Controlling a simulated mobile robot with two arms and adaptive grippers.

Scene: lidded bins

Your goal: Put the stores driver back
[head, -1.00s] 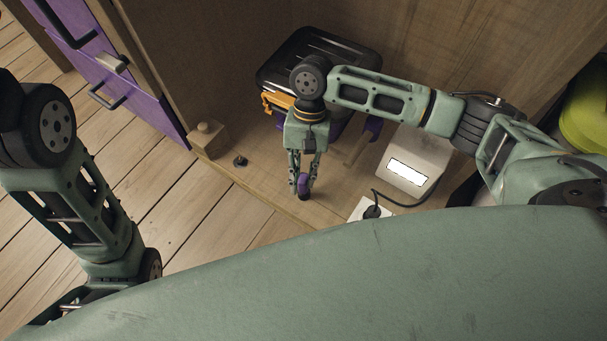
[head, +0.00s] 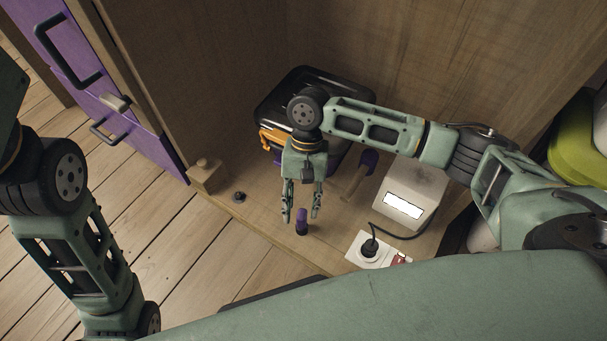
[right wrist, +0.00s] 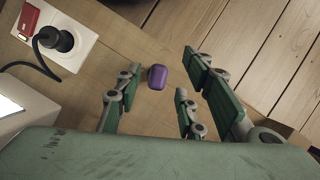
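A small purple-topped piece with a dark lower part, which looks like the driver's handle (head: 302,222), stands upright on the wooden floor of the cabinet near its front edge. Any shaft below it is hidden. My right gripper (head: 302,217) is open, its fingers apart just above and around the purple top without visible contact. In the right wrist view the purple top (right wrist: 157,77) shows from above between the spread fingers (right wrist: 150,105). My left arm shows at the left, but its gripper is out of view.
A black lidded bin (head: 335,88) with an orange latch stands behind my right gripper. A mallet-like tool (head: 354,184), a white box (head: 410,195) and a socket plate with plug (head: 369,250) lie to the right. A small black knob (head: 239,197) is left. Purple drawers (head: 100,80) stand far left.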

